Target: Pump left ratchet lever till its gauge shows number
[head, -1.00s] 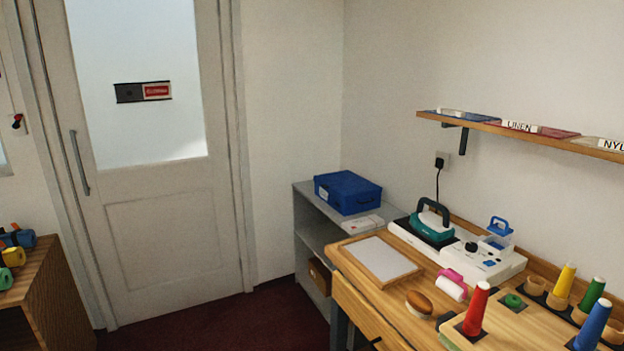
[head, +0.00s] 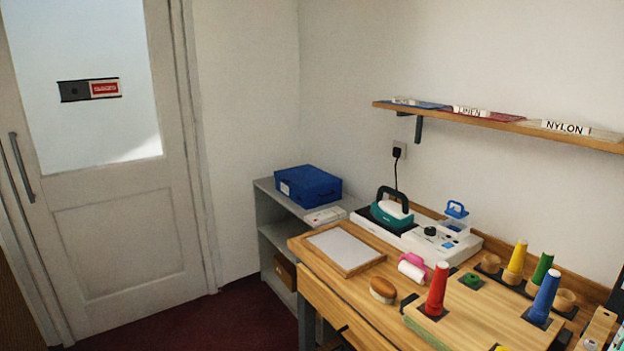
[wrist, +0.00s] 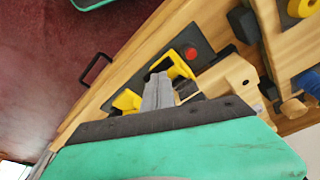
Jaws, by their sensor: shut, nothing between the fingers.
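My gripper (wrist: 158,92) shows in the wrist view as two grey fingers pressed together, pointing at the wooden counter. Nothing shows between them. Yellow parts (wrist: 178,66) sit just beyond and beside the fingertips. A dark plate with a red round spot (wrist: 191,52) lies by them. I cannot tell whether these belong to a ratchet lever. A light wooden block (wrist: 228,80) stands to their right. In the head view a wooden block (head: 599,326) is cut by the lower right edge. No gauge reading can be made out, and my gripper is not visible there.
A shelf (head: 500,124) hangs above. Dark red floor (wrist: 60,60) is open beside the counter.

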